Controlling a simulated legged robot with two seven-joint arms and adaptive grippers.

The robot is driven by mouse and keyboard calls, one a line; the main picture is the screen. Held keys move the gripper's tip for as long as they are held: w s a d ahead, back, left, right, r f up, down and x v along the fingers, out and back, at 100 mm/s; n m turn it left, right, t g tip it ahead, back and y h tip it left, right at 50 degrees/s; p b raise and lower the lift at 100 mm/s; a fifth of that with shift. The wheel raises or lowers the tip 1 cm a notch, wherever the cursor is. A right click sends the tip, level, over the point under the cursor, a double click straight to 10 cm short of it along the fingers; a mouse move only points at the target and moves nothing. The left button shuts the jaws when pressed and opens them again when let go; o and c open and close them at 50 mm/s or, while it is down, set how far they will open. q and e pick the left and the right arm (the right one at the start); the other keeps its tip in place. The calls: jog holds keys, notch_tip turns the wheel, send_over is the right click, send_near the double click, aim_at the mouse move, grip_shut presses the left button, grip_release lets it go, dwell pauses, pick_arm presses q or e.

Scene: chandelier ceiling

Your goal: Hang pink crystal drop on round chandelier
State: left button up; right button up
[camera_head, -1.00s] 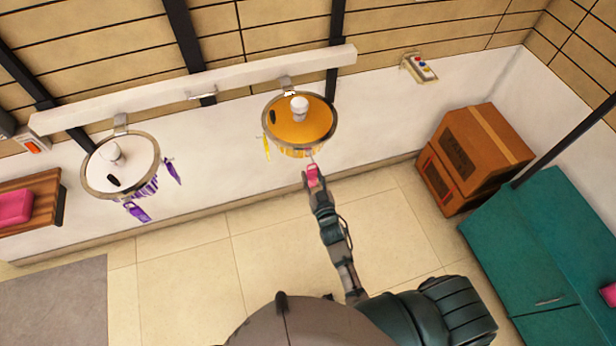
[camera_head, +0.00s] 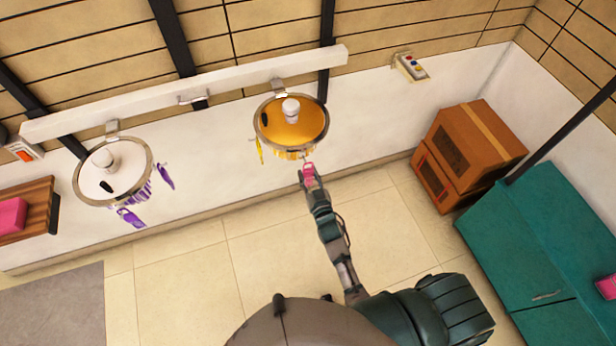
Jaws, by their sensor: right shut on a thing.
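Two round chandeliers hang from a white beam. The gold one (camera_head: 308,118) has a silver rim, with yellow drops along its lower edge and at its left. The white one (camera_head: 97,172) at the left has purple drops (camera_head: 130,217) on its lower right side. My right gripper (camera_head: 309,176) is just below the gold chandelier, shut on a pink crystal drop (camera_head: 308,168). The drop's top is close under the rim; I cannot tell whether it touches. My left gripper is not in view.
The white beam (camera_head: 220,85) runs across above both chandeliers. Brown boxes (camera_head: 470,150) and a teal cabinet (camera_head: 530,250) stand at the right. A wooden shelf (camera_head: 38,200) with a pink item (camera_head: 10,215) is at the left. The tiled floor is clear.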

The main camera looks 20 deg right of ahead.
jog(key=shift+w+d, duration=0.15)
jog(key=shift+d, duration=0.05)
jog(key=shift+w+d, duration=0.2)
jog(key=shift+w, duration=0.1)
jog(key=shift+a, duration=0.1)
jog(key=shift+w+a+r, duration=0.15)
jog(key=shift+w+a, duration=0.1)
jog(key=shift+a, duration=0.45)
grip_shut()
jog(key=shift+w, duration=0.25)
jog(key=shift+w+d, duration=0.2)
jog(key=shift+d, duration=0.3)
jog(key=shift+w+d+f, duration=0.1)
jog(key=shift+w+f, duration=0.1)
jog(key=shift+w, duration=0.1)
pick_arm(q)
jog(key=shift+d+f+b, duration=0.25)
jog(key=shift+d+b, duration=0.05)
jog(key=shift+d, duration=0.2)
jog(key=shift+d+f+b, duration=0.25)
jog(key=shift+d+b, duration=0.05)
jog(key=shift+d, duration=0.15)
pick_arm(e)
jog(key=shift+w+a+f, duration=0.45)
jog(key=shift+w, duration=0.05)
